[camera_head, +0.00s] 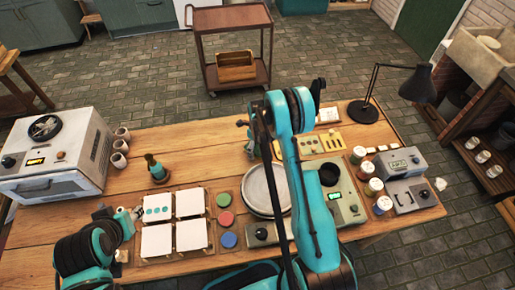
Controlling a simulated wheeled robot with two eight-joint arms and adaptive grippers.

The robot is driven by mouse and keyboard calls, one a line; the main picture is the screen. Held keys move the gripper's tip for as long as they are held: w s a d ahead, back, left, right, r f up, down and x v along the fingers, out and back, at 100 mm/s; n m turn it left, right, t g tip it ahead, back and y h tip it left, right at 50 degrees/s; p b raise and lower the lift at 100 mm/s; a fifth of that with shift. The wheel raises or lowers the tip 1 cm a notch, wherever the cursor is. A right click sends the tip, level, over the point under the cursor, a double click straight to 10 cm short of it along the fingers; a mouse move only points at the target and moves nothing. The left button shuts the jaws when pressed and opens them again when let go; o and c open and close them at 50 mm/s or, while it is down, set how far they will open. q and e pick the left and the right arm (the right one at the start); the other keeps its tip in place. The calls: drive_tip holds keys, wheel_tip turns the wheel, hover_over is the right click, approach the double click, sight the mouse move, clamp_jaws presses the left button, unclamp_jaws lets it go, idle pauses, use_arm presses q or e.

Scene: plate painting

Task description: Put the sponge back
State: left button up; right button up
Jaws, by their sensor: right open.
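I cannot pick out the sponge for sure. A small pale block (328,115) lies at the back of the wooden table (210,140), just right of my raised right arm; it is too small to name. My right arm crosses the middle of the table, bends at the back and comes down on its left side. My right gripper (250,147) is open there, above the table behind the round plate (262,190), partly hidden by the arm. My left gripper (128,220) is low at the left, beside the white tiles; its fingers are too small to read.
White tiles (157,240) and coloured paint pots (226,219) lie left of the plate. A kiln-like box (60,150) fills the left end. A yellow tray (320,143), jars (366,168), a grey device (402,162) and a black lamp (365,110) crowd the right. Bare wood shows at back left.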

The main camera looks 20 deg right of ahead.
drive_tip(key=shift+r, duration=0.25)
wheel_tip(320, 180, up, 12)
drive_tip(key=p, duration=0.3)
wheel_tip(320, 180, up, 10)
drive_tip(key=f+n+t, duration=0.1)
drive_tip(key=n, duration=0.5)
hover_over(257, 148)
drive_tip(key=s+a, duration=0.3)
drive_tip(key=s+a+r+n+t, duration=0.2)
drive_tip(key=s+a+r+n, duration=0.2)
drive_tip(key=s+r+n, duration=0.5)
drive_tip(key=s+a+r+n+t, duration=0.1)
drive_tip(key=s+a+n+t, duration=0.1)
drive_tip(key=s+n, duration=0.4)
drive_tip(key=s+a+r+n+t, duration=0.2)
drive_tip(key=s+a+n, duration=0.1)
drive_tip(key=s+n, duration=0.4)
drive_tip(key=shift+s+r+n, duration=0.15)
drive_tip(key=shift+r+n, duration=0.15)
drive_tip(key=shift+n, duration=0.6)
drive_tip(key=shift+b, duration=0.3)
